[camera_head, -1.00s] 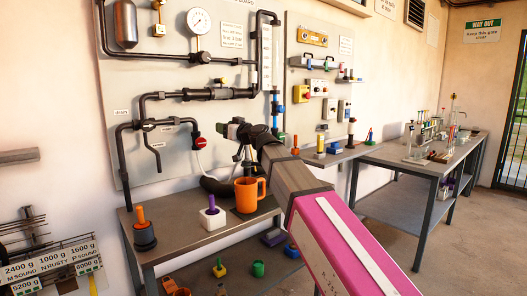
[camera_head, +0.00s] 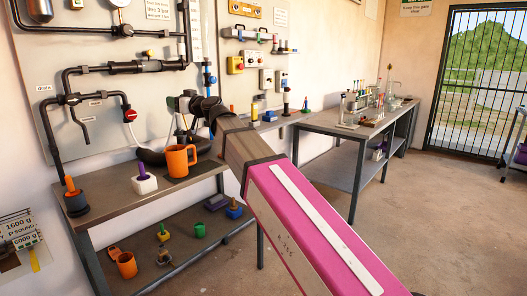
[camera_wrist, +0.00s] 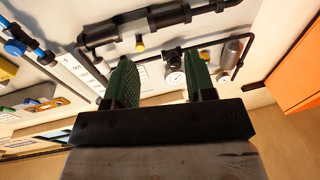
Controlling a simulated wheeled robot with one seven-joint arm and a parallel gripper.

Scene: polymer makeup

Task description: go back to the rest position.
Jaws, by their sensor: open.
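My gripper (camera_wrist: 160,85) shows in the wrist view with its two green fingers apart and nothing between them. Beyond the fingers are the wall panel's dark pipes and a round gauge (camera_wrist: 175,79). In the head view my arm reaches from the lower right toward the panel, and its end is small and partly hidden behind my wrist.
On the bench stand a white block with a purple peg (camera_head: 146,182) and a dark base with an orange peg (camera_head: 74,200). A lower shelf holds several small coloured items. A second table (camera_head: 330,125) with glassware stands at the right. The floor (camera_head: 400,215) is clear.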

